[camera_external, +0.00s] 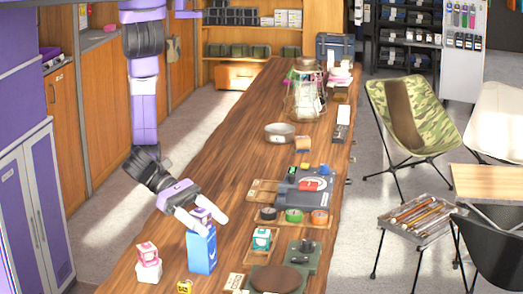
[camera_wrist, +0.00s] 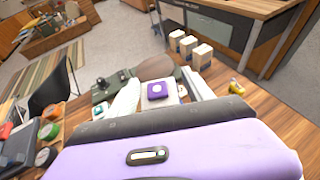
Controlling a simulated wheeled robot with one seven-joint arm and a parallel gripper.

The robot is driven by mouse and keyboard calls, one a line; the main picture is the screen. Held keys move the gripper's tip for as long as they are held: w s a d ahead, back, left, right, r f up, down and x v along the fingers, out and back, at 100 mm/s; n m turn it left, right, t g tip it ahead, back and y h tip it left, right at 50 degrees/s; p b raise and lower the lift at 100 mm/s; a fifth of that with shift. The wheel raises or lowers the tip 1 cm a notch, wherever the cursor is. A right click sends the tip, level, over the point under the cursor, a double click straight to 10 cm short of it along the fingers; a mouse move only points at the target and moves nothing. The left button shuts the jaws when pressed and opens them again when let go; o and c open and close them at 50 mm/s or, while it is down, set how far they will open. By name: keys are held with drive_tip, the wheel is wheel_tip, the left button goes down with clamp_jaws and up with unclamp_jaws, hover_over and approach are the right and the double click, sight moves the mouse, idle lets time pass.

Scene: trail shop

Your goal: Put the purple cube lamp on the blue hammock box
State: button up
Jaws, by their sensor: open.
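The purple cube lamp (camera_external: 201,214) is at the top of the upright blue hammock box (camera_external: 201,252), on the near part of the wooden counter. It appears to rest on the box's top, though the fingers partly hide the contact. My gripper (camera_external: 214,223) is open, pointing down, with one white finger on each side of the lamp. In the wrist view, the purple-and-white lamp (camera_wrist: 158,90) lies between the spread fingers of my gripper (camera_wrist: 160,80). The blue sides of the box are not clear there.
Bare counter (camera_external: 226,153) extends behind.

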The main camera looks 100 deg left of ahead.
drive_tip(key=shift+r, duration=0.1)
drive_tip(key=v, duration=1.2)
drive_tip(key=w+a+f+n, duration=0.1)
drive_tip(key=a+f+n, duration=0.2)
drive_tip(key=a+n, duration=0.2)
drive_tip(key=w+a+f+n, duration=0.1)
drive_tip(key=a+f+n, duration=0.2)
drive_tip(key=a+n, duration=0.2)
drive_tip(key=w+a+f+n+g, duration=0.1)
drive_tip(key=a+f+n, duration=0.3)
drive_tip(key=a+n, duration=0.2)
drive_tip(key=shift+w+a, duration=0.1)
drive_tip(key=shift+a, duration=0.05)
drive_tip(key=s+a+r+n+t+y, duration=0.1)
drive_tip(key=s+a+r+n, duration=0.3)
drive_tip(key=a+n, duration=0.5)
drive_tip(key=s+a+r+n+t+y, duration=0.2)
drive_tip(key=a+n, duration=0.8)
drive_tip(key=n, duration=0.5)
drive_tip(key=shift+s+a+r+n+y, duration=0.2)
drive_tip(key=shift+s+r+n+y, duration=0.1)
drive_tip(key=shift+s+r+y, duration=0.7)
drive_tip(key=shift+f, duration=0.1)
